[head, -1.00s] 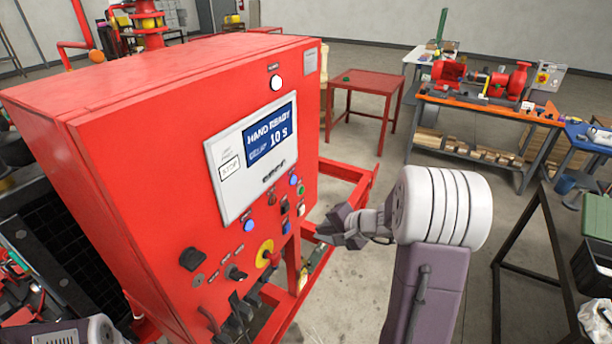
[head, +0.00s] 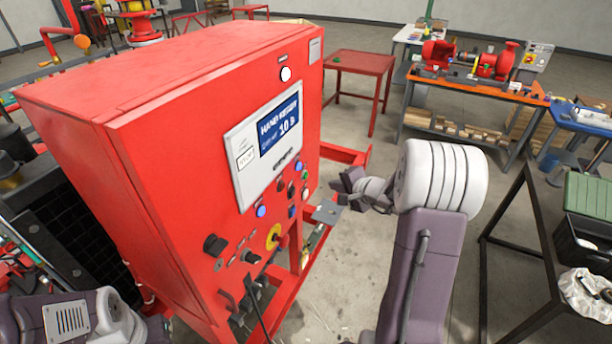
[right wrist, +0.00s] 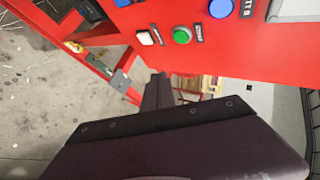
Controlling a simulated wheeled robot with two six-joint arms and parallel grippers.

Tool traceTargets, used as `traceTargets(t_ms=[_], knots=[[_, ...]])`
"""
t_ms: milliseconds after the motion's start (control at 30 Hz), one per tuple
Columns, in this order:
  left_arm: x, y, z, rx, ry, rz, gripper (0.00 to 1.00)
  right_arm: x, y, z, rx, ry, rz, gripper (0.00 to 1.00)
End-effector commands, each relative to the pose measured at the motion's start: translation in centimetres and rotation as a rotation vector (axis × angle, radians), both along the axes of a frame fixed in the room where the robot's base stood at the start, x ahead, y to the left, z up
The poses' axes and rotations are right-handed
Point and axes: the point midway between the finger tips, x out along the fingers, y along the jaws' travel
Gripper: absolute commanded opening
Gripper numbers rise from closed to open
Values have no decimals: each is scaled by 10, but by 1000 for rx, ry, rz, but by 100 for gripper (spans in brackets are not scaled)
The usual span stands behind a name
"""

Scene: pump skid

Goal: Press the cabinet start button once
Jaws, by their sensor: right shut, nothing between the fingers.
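The red cabinet (head: 170,130) fills the left half of the head view. Its front panel has a display, knobs and several small buttons. My right gripper (head: 344,186) is shut and empty, just right of the panel's lower right edge. In the right wrist view its dark fingers (right wrist: 156,92) show below the green button, apparently apart from it. My left gripper is out of view.
The panel also carries a grey display unit (head: 268,142), a yellow-ringed switch (head: 273,236) and a black knob (head: 214,245). A red table (head: 362,62) and an orange-topped workbench (head: 470,90) stand behind. A dark frame (head: 510,245) stands at right. Floor between is clear.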

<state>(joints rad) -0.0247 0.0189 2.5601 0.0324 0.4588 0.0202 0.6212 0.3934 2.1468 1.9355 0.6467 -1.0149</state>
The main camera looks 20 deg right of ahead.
Motion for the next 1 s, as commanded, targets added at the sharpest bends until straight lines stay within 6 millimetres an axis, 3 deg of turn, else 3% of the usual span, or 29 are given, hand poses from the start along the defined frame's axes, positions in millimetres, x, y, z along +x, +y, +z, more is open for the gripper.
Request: traceTargets(t_ms=[200,400,1000], knots=[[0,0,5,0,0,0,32,24,22,0,0,0,4,0],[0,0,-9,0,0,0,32,39,34,-2,0,-1,3,0],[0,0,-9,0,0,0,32,43,37,0,1,0,-1,0]])
